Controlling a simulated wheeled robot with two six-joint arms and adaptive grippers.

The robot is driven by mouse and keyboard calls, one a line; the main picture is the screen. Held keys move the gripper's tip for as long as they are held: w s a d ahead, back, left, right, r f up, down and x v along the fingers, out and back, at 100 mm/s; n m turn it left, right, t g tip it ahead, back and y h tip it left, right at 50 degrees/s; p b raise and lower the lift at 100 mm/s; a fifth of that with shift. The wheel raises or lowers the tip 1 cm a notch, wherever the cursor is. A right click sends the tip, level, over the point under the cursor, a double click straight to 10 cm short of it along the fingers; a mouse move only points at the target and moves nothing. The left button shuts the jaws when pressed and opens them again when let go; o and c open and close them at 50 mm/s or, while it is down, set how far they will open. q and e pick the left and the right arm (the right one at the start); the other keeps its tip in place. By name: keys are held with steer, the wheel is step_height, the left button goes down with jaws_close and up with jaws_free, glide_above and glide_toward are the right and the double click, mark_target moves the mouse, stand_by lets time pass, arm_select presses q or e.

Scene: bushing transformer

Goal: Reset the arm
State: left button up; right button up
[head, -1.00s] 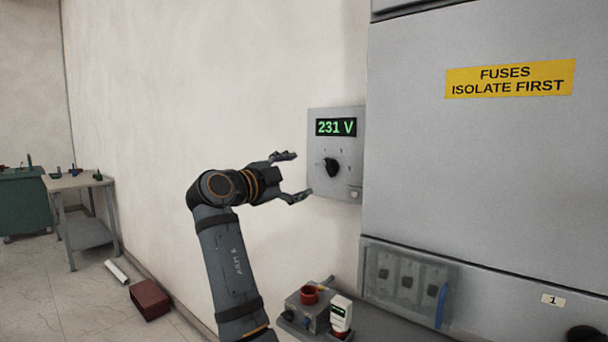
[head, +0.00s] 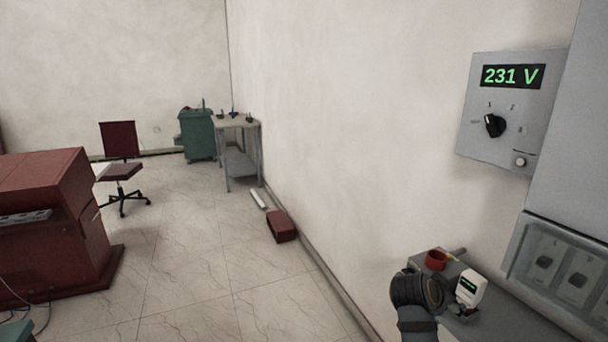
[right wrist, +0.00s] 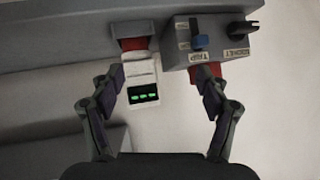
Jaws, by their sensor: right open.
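My right gripper (right wrist: 162,100) is open and empty in the right wrist view, its two fingers spread wide. A small white meter (right wrist: 143,72) with a green display shows between the fingers, nearer the left one, and I cannot tell whether it touches. In the head view my right arm's dark wrist (head: 418,291) is low at the right, beside the white meter (head: 471,287); the fingers are not visible there. My left gripper is in neither view.
A grey control box (right wrist: 210,42) with a blue switch is close to the right finger. A wall panel (head: 507,112) reads 231 V at upper right. A red box (head: 281,226) lies by the wall.

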steer(key=s+a+f+n+g+y, duration=0.1)
steer(key=s+a+f+n+y, duration=0.2)
steer(key=s+f+n, duration=0.45)
steer(key=s+a+f+n+g+y, duration=0.15)
steer(key=s+a+f, duration=0.3)
steer(key=s, duration=0.65)
steer(key=s+a+f+n+g+y, duration=0.1)
steer(key=s+a+f+n+y, duration=0.1)
steer(key=s+f+n+y, duration=0.5)
steer(key=s+d+f+m+g+h+p, duration=0.1)
steer(key=s+f+h, duration=0.1)
steer(key=f, duration=1)
steer(key=s+d+f+m+h+p, duration=0.2)
steer(key=s+f, duration=0.1)
steer(key=f, duration=0.9)
steer(key=s+f, duration=0.6)
steer(key=s, duration=0.2)
steer(key=s+f+g+p, duration=0.1)
steer(key=s+f, duration=0.5)
steer(key=s, duration=0.3)
steer(key=shift+d+f, duration=0.2)
steer(key=shift+f, duration=0.15)
steer(key=shift+y, duration=0.25)
